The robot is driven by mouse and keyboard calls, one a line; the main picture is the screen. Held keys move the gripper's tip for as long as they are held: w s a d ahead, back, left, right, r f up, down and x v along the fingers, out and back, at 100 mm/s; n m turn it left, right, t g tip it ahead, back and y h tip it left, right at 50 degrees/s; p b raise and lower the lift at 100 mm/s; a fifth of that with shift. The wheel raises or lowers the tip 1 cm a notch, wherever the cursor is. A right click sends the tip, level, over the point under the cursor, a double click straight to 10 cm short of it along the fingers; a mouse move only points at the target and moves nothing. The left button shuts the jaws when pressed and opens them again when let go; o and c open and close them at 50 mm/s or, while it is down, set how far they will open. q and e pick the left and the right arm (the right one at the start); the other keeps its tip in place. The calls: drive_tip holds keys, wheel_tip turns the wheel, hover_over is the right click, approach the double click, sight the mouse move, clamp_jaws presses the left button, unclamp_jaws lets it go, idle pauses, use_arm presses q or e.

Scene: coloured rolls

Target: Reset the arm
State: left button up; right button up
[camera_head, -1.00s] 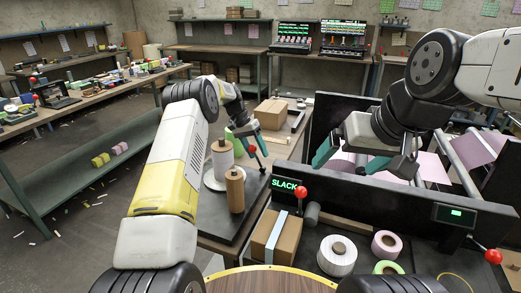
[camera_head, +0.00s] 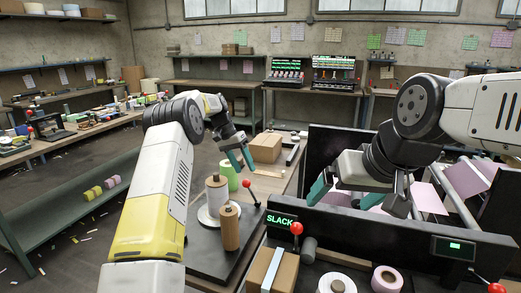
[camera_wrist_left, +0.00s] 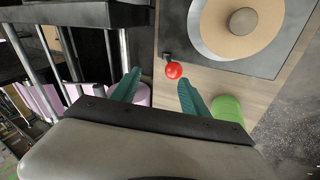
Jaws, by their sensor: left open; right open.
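My left gripper (camera_head: 241,160) is open and empty, just above the red-knobbed lever (camera_head: 243,183) beside the spindle board. In the left wrist view, its teal fingers (camera_wrist_left: 158,90) are apart, with the red knob (camera_wrist_left: 173,70) beyond the gap between them. My right gripper (camera_head: 360,196) is open over the black machine with the pink web, its teal fingers spread wide and nothing seen between them.
A cardboard box (camera_head: 265,147) sits further back. The black machine wall (camera_head: 390,225) and a second red knob (camera_head: 297,228) lie in front.

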use_arm(q)
drive_tip(key=s+a+r+n+t+y, duration=0.2)
drive_tip(key=s+a+r+t, duration=0.1)
drive_tip(key=s+r, duration=1.6)
drive_tip(key=s+a+f+n+t, duration=0.1)
drive_tip(key=s+f+t, duration=0.1)
drive_tip(key=s, duration=1)
drive_tip(key=s+a+f+n+t, duration=0.1)
drive_tip(key=s, duration=1)
drive_tip(key=shift+s+f+n+t, duration=0.35)
drive_tip(key=shift+s+n+t, duration=0.05)
